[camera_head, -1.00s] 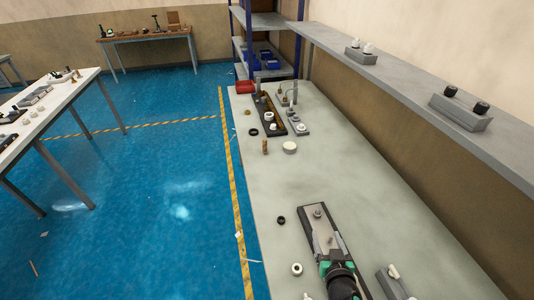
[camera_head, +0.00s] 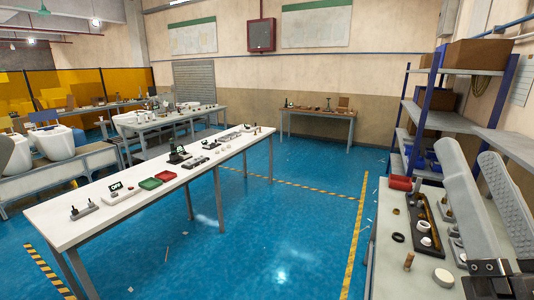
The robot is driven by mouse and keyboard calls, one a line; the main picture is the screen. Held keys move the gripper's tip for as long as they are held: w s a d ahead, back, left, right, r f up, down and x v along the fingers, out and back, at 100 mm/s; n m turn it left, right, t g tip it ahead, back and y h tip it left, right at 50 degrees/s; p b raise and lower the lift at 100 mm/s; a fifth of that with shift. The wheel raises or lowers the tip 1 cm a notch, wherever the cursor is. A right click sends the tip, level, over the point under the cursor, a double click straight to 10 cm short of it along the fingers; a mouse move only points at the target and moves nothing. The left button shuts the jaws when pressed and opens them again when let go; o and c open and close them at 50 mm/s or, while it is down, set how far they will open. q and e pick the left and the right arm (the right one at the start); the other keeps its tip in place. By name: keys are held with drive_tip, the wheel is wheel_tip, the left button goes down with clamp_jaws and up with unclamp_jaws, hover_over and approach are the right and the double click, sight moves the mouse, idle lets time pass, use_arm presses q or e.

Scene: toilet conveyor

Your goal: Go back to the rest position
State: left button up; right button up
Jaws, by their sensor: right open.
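My right gripper (camera_head: 470,160) is at the right edge of the head view. Its two long grey fingers point up and stand apart, with a gap between them and nothing visible in it. It is close to the camera, in front of the grey-green worktable (camera_head: 385,255), and covers part of the table's right side. My left gripper is not in view.
On the worktable are a dark tray with parts (camera_head: 424,225), a black ring (camera_head: 398,237), a brown peg (camera_head: 408,261), a white disc (camera_head: 443,278) and a red bin (camera_head: 400,183). A blue-post shelf (camera_head: 427,100) stands behind. A long white table (camera_head: 130,205) is left, across open blue floor.

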drive_tip(key=s+a+r+n+t+y, duration=0.2)
drive_tip(key=s+a+r+n+y, duration=0.1)
drive_tip(key=s+n+y, duration=0.15)
wheel_tip(320, 180, up, 29)
drive_tip(key=w+n+y+p, duration=0.1)
drive_tip(key=p, duration=2.8)
drive_tip(key=shift+w+n+g, duration=0.2)
drive_tip(key=shift+n+g, duration=0.1)
drive_tip(key=shift+n, duration=0.05)
drive_tip(key=shift+o, duration=0.3)
drive_tip(key=shift+a+f, duration=0.1)
drive_tip(key=shift+f, duration=0.05)
